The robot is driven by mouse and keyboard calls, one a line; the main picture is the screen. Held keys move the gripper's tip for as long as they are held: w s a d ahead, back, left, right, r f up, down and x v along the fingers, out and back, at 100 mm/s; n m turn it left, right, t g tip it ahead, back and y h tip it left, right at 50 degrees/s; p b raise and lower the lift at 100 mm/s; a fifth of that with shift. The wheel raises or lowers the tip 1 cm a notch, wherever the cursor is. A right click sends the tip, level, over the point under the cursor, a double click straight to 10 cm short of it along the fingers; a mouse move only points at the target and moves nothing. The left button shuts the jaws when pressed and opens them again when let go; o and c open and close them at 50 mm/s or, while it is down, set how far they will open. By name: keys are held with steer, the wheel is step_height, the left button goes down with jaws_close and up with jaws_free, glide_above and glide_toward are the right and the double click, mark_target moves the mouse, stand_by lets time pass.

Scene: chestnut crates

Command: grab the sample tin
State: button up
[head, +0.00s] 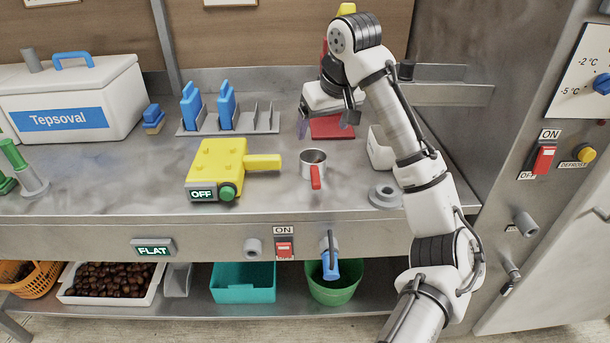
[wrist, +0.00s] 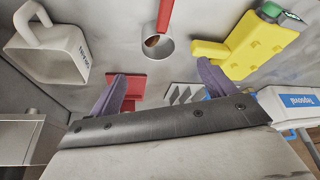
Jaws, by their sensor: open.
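The sample tin seems to be the small round metal cup (head: 313,170) with a red handle, standing upright on the steel counter. Its handle points toward the counter's front edge. In the wrist view the tin (wrist: 168,48) shows at top centre, with something brown inside. My gripper (head: 327,120) is above the counter, behind the tin and apart from it. In the wrist view its two purple fingers (wrist: 161,76) are spread wide with nothing between them.
A yellow device (head: 218,165) marked OFF lies left of the tin, its handle reaching toward it. A white jug (wrist: 48,45) stands on the tin's other side, partly hidden by my arm in the head view. A grey ring (head: 384,196) sits near the front edge. A red plate (head: 332,127) lies behind.

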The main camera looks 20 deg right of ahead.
glide_toward(315, 161)
steer(key=shift+a+f+p, duration=0.15)
steer(key=shift+a+f, duration=0.2)
steer(key=shift+f, duration=0.2)
steer(key=shift+a+f+p, duration=0.15)
steer(key=shift+a+f, duration=0.15)
steer(key=shift+f, duration=0.3)
steer(key=shift+s+p+x, duration=0.1)
steer(key=shift+p+x, duration=0.2)
steer(key=shift+x, duration=1.1)
steer(key=shift+s+p+x, duration=0.15)
steer(key=shift+p+x, duration=0.1)
steer(key=shift+x, duration=1.1)
steer(key=shift+d+f, duration=0.1)
steer(key=shift+d, duration=0.05)
steer(key=shift+c, duration=0.2)
steer(key=c, duration=1.1)
